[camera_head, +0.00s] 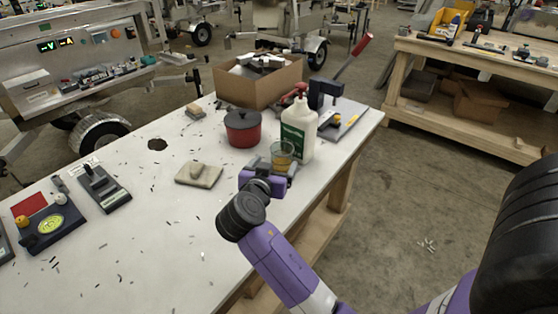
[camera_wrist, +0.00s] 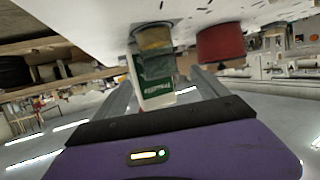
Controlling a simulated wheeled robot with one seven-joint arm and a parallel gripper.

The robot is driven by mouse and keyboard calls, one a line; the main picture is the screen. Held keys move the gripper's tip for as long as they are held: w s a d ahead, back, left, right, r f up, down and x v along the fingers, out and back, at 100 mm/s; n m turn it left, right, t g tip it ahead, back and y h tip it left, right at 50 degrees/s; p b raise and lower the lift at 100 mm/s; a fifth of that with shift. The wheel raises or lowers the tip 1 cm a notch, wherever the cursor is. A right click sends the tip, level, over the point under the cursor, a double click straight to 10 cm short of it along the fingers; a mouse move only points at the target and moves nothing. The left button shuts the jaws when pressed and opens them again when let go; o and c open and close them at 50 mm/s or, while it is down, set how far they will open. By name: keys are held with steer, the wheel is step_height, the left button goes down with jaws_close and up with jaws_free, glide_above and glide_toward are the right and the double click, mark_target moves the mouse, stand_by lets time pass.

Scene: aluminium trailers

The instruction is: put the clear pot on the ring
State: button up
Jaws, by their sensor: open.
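The clear pot (camera_head: 282,154), a small see-through vessel with amber contents, stands near the table's right edge, just in front of a white bottle. My gripper (camera_head: 272,170) is on the near side of it, low over the table edge, and partly hides its base. In the wrist view, which is upside down, the clear pot (camera_wrist: 153,39) shows ahead between the two spread, empty fingers of my gripper (camera_wrist: 166,80). A dark board at the left carries a yellow-green round patch (camera_head: 49,224); I cannot tell whether this is the ring.
The white bottle with a green label (camera_head: 298,130) stands close behind the pot. A red lidded pot (camera_head: 243,128) is to its left, and a beige block (camera_head: 199,174) lies nearer. A cardboard box (camera_head: 257,83) stands at the back. The table's middle is mostly clear, with scattered shavings.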

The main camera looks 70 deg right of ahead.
steer(key=v, duration=0.3)
steer(key=shift+s+a, duration=0.1)
stand_by(0.5)
